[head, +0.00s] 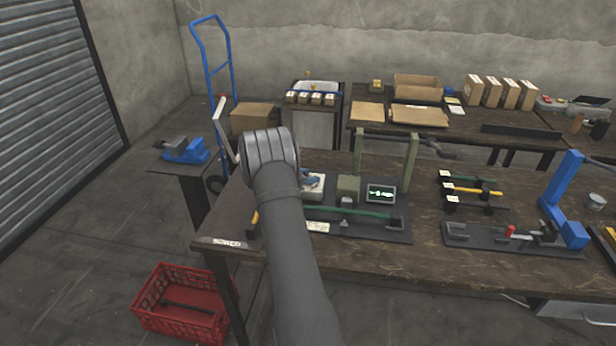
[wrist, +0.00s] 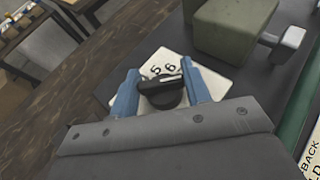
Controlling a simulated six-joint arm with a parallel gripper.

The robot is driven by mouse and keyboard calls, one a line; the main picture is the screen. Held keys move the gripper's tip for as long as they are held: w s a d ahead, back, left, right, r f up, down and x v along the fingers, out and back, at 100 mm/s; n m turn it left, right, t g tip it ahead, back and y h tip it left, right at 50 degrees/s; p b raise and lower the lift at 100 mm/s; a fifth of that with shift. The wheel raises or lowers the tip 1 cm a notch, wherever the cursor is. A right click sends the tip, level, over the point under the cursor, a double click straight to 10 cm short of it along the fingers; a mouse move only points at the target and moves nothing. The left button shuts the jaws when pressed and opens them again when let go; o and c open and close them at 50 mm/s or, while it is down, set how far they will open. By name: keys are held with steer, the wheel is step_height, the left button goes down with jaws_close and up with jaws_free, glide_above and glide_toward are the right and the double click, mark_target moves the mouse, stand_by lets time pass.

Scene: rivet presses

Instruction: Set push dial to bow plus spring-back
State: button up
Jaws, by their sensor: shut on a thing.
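The push dial has a black knob (wrist: 163,90) on a white plate (wrist: 228,78). The digits 5 and 6 show on the plate beyond the knob in the wrist view; its other marks are hidden. My gripper (wrist: 163,88) has a blue finger on each side of the knob and is shut on it. In the head view my arm hides much of the dial, and my gripper (head: 310,181) shows as a bit of blue over the white plate (head: 317,191). A small screen (head: 381,194) with a green trace stands to the right; its reading is too small to tell.
A green rod (head: 355,213) lies along the front. A white label (head: 318,227) sits near it. Several rods (head: 470,190) lie right. A "BOWED" label (head: 227,243) marks the bench edge.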

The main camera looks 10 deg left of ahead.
steer(key=shift+m+g+h, duration=1.1)
steer(key=shift+m+g, duration=0.3)
steer(key=shift+m, duration=0.2)
steer(key=o, duration=1)
steer(key=shift+g, duration=0.3)
steer(key=shift+a, duration=0.1)
steer(key=v, duration=1.7)
steer(key=shift+s+a+f, duration=0.1)
steer(key=shift+a+f, duration=0.05)
steer(key=shift+f, duration=0.1)
steer(key=x, duration=1.7)
steer(key=shift+d+r, duration=0.2)
steer(key=shift+d, duration=0.05)
